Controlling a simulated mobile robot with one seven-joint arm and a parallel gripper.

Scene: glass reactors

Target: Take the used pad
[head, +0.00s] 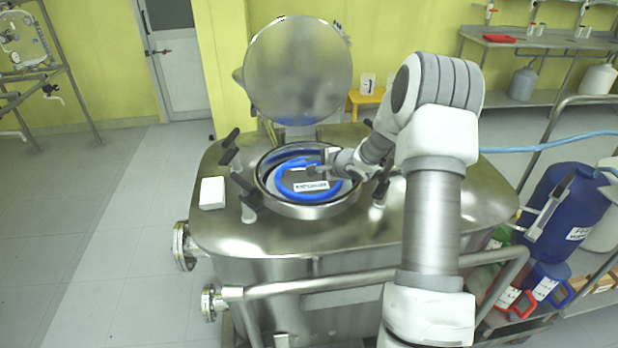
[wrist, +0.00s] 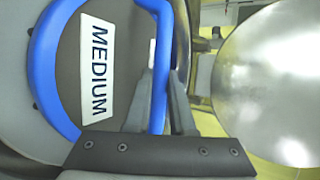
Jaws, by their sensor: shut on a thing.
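A round grey disc (wrist: 70,60) with a blue rim and a white label reading MEDIUM shows in the wrist view. In the head view this blue-rimmed disc (head: 281,182) is at the open round mouth of the steel vessel. No label says "used pad"; I cannot tell for certain that this disc is the pad. My gripper (wrist: 163,85) is shut on the disc's blue handle bar, with one finger on each side. In the head view my gripper (head: 323,168) is over the right part of the disc. I cannot tell whether the disc is lifted clear.
The vessel's round lid (head: 298,70) stands open behind the mouth. Black-handled clamps (head: 229,147) stick up around the rim. A white block (head: 212,192) lies on the vessel top at left. A blue drum (head: 567,205) and a steel rail (head: 370,278) flank the vessel.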

